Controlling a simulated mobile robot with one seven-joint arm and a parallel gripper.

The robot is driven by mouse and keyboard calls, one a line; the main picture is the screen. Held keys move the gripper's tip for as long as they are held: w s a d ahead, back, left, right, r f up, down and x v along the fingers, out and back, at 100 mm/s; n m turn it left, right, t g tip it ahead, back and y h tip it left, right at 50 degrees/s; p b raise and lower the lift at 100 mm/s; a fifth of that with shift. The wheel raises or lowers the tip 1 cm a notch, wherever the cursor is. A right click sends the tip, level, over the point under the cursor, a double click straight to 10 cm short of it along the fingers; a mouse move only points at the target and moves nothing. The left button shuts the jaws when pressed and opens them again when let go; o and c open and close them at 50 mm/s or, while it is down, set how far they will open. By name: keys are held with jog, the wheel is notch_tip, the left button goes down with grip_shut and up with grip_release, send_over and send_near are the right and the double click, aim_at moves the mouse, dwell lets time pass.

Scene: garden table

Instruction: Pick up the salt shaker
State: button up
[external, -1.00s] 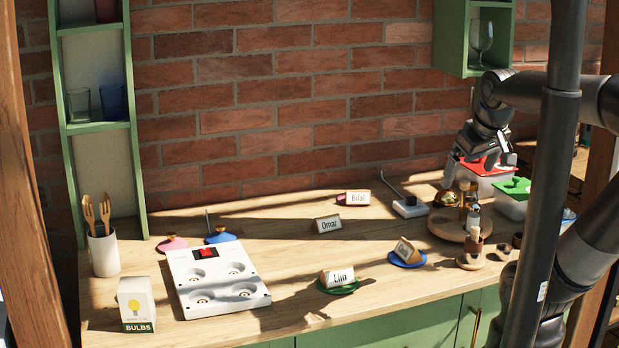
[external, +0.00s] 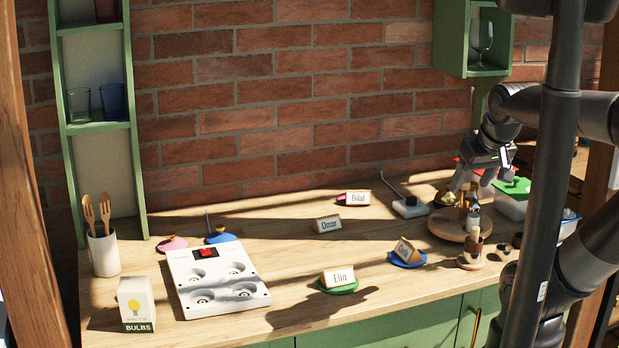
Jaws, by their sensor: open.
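A round wooden tray (external: 441,225) stands at the right of the counter. Several small bottles or shakers (external: 473,213) stand close together on it, with dark, amber and pale parts. They are too small and crowded for me to tell which one is the salt shaker. My gripper (external: 471,186) points down just above and behind this group, its jaws apart, with nothing visible between them. I cannot tell whether a finger touches any of the bottles.
A green-lidded container (external: 512,198) is right of the tray; a red lid is partly hidden behind my gripper. A gold object (external: 446,198) sits behind the tray. A small wooden stand with a cup (external: 471,258) is in front. Name cards and a white burner plate (external: 218,280) lie left.

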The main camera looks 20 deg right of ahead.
jog(key=g, duration=0.6)
send_near(476, 205)
jog(key=shift+w+d+f, duration=0.15)
jog(key=shift+w, duration=0.15)
jog(key=shift+w+d+f, duration=0.1)
jog(key=shift+d+f, duration=0.05)
jog(key=shift+f, duration=0.1)
notch_tip(476, 205, down, 11)
jog(key=shift+r, duration=0.2)
jog(key=shift+c, duration=0.5)
jog(key=c, duration=1)
